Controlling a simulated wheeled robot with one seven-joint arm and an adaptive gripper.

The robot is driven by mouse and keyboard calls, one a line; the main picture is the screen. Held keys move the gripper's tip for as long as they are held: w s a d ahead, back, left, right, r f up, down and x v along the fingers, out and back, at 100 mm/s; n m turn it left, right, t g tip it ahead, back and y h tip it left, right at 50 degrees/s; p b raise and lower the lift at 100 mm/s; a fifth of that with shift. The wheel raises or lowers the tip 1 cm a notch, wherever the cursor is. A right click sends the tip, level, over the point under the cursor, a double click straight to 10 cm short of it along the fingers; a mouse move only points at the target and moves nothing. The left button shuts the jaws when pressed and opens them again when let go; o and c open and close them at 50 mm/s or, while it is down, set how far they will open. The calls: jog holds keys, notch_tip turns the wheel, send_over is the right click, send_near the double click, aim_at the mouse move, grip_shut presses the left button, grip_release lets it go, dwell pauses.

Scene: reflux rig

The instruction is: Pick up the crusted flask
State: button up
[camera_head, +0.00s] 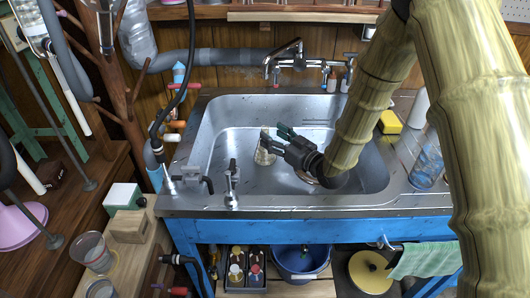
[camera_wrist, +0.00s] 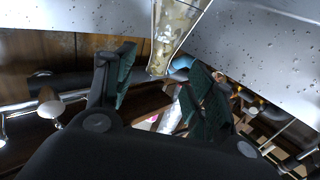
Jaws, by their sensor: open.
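The crusted flask (camera_head: 263,156) stands in the metal sink (camera_head: 225,112), left of its middle. It is clear with a yellowish-brown crust. My gripper (camera_head: 273,135) reaches in from the right, with its open fingers at the flask's upper part. In the wrist view the flask (camera_wrist: 178,32) comes in from the top edge, mottled brown and narrowing toward the space between the green-padded fingertips (camera_wrist: 161,60). Nothing is held. I cannot tell whether a finger touches the flask.
A tap (camera_head: 287,58) stands behind the sink and small metal fittings (camera_head: 231,187) on its front rim. A yellow sponge (camera_head: 390,122) and a clear glass vessel (camera_head: 425,160) are at the right. The sink's left part is clear. A blue bucket (camera_head: 302,262) is below.

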aim_at(267, 132)
jog(key=x, duration=0.2)
jog(key=b+x, duration=0.1)
jog(key=x, duration=0.1)
jog(key=shift+w+f, duration=0.1)
jog(key=shift+f, duration=0.25)
jog(key=shift+w+a+r, duration=0.1)
jog(key=shift+w+a, duration=0.15)
jog(key=shift+w, duration=0.05)
grip_shut()
